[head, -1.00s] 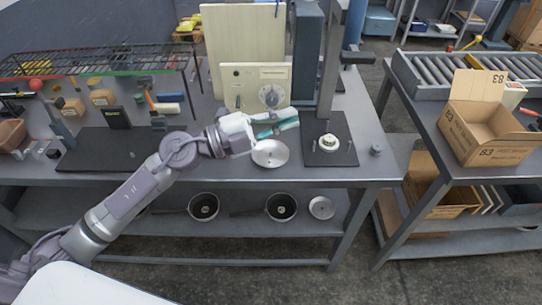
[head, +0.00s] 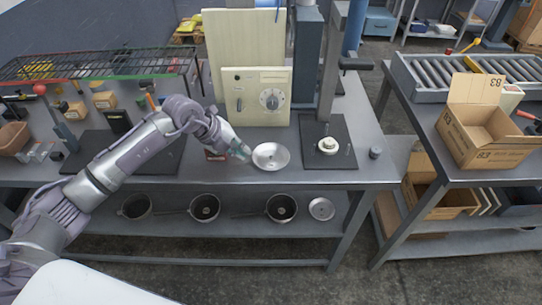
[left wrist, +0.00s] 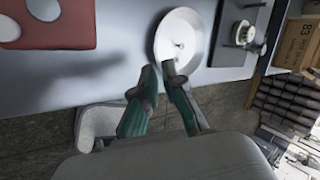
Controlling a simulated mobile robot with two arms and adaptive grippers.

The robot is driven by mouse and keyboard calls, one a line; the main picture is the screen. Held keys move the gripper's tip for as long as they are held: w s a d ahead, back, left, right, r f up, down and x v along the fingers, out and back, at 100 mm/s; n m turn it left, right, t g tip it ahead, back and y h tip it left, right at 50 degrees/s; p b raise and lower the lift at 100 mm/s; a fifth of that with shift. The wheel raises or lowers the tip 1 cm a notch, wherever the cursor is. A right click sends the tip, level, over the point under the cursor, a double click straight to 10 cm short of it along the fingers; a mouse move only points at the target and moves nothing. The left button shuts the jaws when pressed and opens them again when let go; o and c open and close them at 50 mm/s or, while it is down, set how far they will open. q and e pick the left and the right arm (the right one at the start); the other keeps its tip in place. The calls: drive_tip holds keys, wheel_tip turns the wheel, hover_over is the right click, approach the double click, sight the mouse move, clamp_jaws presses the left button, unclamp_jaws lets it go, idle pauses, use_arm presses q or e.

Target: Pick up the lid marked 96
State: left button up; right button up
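A round, silvery lid (head: 271,156) lies on the workbench top (head: 232,178), in front of the cream box with a dial. No number can be read on it. My left gripper (head: 243,153) is low at the lid's left edge, pointing down and to the right. In the left wrist view the lid (left wrist: 196,28) shows its small centre knob, and the teal fingers (left wrist: 159,69) stand a little apart at its near edge with nothing held between them. Whether a fingertip touches the rim cannot be told. Another round lid (head: 321,208) lies on the lower shelf. My right gripper is not visible.
The cream box (head: 255,98) stands behind the lid. A press-like stand with a dark base (head: 343,154) is to its right. A red item (left wrist: 70,22) lies left of the lid. Several pans, including one (head: 281,207), sit on the lower shelf.

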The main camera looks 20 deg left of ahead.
sight(256, 161)
use_arm(q)
drive_tip(key=p+x, duration=0.1)
drive_tip(key=x, duration=0.1)
drive_tip(key=p+x, duration=0.1)
drive_tip(key=x, duration=0.2)
drive_tip(key=shift+s+d+f, duration=0.15)
drive_tip(key=shift+d+f, duration=0.05)
drive_tip(key=shift+d, duration=0.1)
drive_tip(key=shift+d+f, duration=0.1)
drive_tip(key=shift+f, duration=0.15)
clamp_jaws()
drive_tip(key=shift+r, duration=0.15)
